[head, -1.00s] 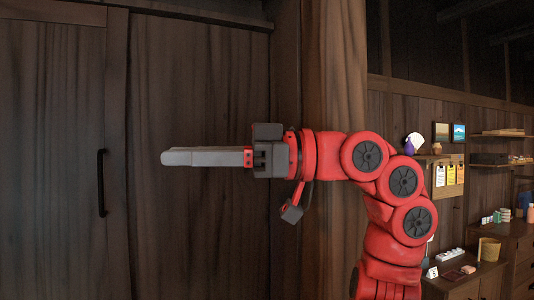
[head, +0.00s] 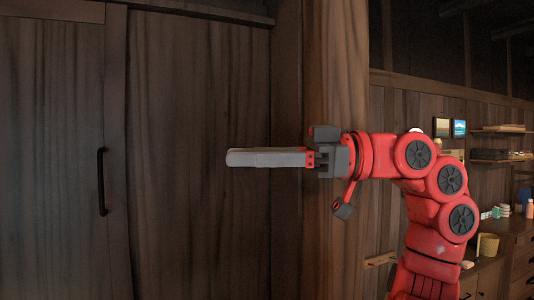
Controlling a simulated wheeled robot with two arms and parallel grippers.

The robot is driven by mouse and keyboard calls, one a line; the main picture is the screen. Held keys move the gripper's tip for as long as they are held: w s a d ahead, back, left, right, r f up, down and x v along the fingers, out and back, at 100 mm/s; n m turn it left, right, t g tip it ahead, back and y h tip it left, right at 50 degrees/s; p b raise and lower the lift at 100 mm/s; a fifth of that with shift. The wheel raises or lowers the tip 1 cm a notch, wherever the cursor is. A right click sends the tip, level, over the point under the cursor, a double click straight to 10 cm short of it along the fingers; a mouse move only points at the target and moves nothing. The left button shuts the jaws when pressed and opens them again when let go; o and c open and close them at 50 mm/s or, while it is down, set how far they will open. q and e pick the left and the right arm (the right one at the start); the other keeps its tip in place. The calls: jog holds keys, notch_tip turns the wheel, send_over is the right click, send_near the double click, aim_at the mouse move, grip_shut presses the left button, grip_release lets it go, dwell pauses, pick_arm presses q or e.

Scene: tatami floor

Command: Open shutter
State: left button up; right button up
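The shutter (head: 55,150) is a dark brown wooden sliding panel at the left of the head view. A slim black vertical handle (head: 101,182) is on it near its right edge. A second dark wooden panel (head: 200,90) is to the right of it. My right gripper (head: 232,158) points left in front of this second panel, well to the right of the handle and apart from it. Its fingers are seen from the side and overlap, so their gap is hidden. Nothing shows in its grip. My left gripper is out of view.
A thick wooden post (head: 337,60) stands behind my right arm. At the right are wall shelves (head: 490,155), small framed pictures (head: 458,128) and a wooden cabinet (head: 515,240) with small items on it. The space before the handle is clear.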

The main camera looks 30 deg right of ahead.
jog(key=shift+v, duration=1.15)
jog(key=shift+w, duration=0.15)
grip_shut()
